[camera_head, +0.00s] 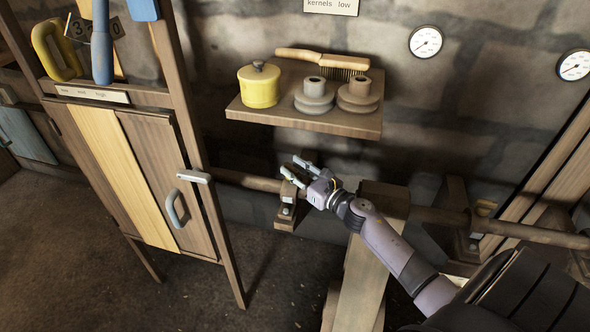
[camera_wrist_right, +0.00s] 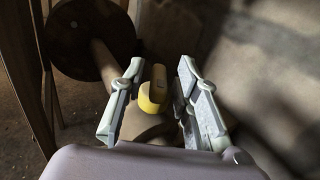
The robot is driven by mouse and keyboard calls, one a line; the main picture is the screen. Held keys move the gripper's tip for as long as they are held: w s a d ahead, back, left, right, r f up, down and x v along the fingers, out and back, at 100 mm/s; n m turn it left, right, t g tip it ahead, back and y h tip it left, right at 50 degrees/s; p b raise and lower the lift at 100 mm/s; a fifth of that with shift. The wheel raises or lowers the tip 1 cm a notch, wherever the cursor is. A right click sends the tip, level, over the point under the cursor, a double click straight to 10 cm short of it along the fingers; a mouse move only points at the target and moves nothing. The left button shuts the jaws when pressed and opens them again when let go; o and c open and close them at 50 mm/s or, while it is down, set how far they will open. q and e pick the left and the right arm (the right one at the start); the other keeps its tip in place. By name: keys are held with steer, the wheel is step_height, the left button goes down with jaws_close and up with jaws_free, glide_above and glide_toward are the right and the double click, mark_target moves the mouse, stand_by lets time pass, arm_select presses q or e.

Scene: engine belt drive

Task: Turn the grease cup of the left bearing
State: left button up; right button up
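The grease cup (camera_wrist_right: 154,92) is a small yellow cap with a rounded top, seen in the right wrist view on top of the left bearing (camera_wrist_right: 143,123). In the head view the left bearing (camera_head: 288,212) sits on the shaft below the shelf; I cannot make out the cup there. My right gripper (camera_head: 297,171) is over this bearing. In the right wrist view its two fingers (camera_wrist_right: 160,68) are open, one on each side of the cup, with a gap to the left finger and a narrower one to the right. My left gripper is not in view.
A shelf (camera_head: 300,120) with a yellow pot (camera_head: 259,86), two stepped grey and brown pieces and a brush (camera_head: 325,60) hangs behind my right gripper. A wooden cabinet (camera_head: 130,180) stands left. A wooden post (camera_head: 362,265) stands under my right arm. A dark wheel (camera_wrist_right: 90,38) is on the shaft.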

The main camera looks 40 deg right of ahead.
jaws_close()
steer(key=shift+a+f, duration=0.1)
steer(key=shift+a, duration=0.1)
